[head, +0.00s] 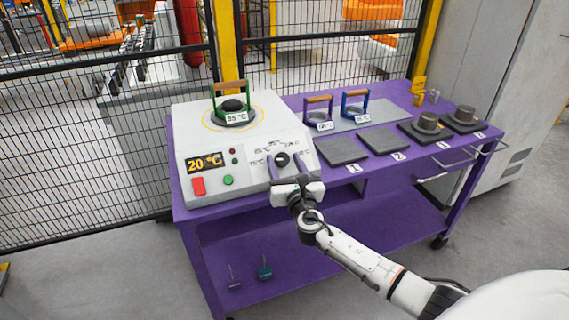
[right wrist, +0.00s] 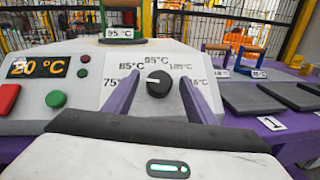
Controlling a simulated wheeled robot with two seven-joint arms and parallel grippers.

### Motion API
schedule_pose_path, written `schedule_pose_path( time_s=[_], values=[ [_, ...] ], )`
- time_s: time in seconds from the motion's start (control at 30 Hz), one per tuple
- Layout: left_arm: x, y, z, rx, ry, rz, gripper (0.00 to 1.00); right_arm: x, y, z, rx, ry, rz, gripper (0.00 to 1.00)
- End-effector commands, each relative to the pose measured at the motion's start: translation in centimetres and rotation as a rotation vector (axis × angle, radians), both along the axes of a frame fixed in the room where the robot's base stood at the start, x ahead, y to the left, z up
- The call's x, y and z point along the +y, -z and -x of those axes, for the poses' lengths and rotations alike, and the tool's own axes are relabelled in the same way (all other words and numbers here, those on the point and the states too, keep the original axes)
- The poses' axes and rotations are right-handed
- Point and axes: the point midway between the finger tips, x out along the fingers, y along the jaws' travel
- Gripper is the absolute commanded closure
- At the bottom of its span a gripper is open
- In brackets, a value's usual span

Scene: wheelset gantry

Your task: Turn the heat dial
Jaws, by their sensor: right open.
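The heat dial (right wrist: 159,84) is a dark round knob with a white pointer mark on the sloped front panel of a white heater (head: 188,117). In the right wrist view, temperature labels arc around it, among them 75, 85 and 95 °C. The pointer is turned to the left. My right gripper (head: 289,161) is open, its two purple fingers on either side of the dial; the right wrist view shows it too (right wrist: 155,92). I cannot tell whether the fingers touch the knob. The display (head: 204,162) reads 20 °C. My left gripper is not in view.
A red button (head: 198,186) and a green button (head: 228,180) sit left of the dial. A green-handled ring marked 95 °C (head: 232,104) stands on the heater. Dark numbered plates (head: 342,151) lie to the right on the purple cart (head: 340,185). A black mesh fence (head: 90,130) stands behind.

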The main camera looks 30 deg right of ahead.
Motion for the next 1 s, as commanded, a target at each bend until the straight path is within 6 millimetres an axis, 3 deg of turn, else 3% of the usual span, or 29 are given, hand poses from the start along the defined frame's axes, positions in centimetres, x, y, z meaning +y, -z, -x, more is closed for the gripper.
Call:
schedule_pose_path(
  time_s=[0.2,0.43,1.0],
  values=[
    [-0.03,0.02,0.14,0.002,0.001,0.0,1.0,0.04,0.0,-0.01,0.0,0.0,-0.001,0.51],
    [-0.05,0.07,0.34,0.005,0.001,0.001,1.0,0.04,0.0,0.0,0.0,0.0,-0.001,0.89],
    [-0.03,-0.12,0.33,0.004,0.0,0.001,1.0,0.49,-0.1,-0.18,-0.029,0.141,-0.121,0.9]
  ],
)
